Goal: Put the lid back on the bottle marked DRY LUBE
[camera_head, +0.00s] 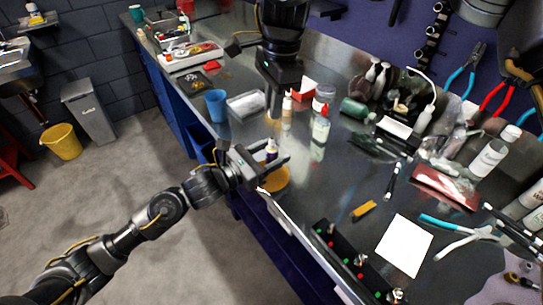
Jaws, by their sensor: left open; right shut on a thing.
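My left gripper (273,162) is open at the bench's front edge. A small bottle with a pale top and dark body (271,146) stands at its fingers, apparently between them; I cannot tell whether they touch it. Its label is not readable. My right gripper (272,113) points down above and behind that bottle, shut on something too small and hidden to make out. A beige bottle (287,109) and a clear bottle with a red tip (321,128) stand to the right. I cannot read DRY LUBE on any bottle, and no loose lid is clearly visible.
An orange round dish (275,180) lies under my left gripper. A white sheet (404,246), pliers (458,228) and a black strip with buttons (352,262) lie at the right front.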

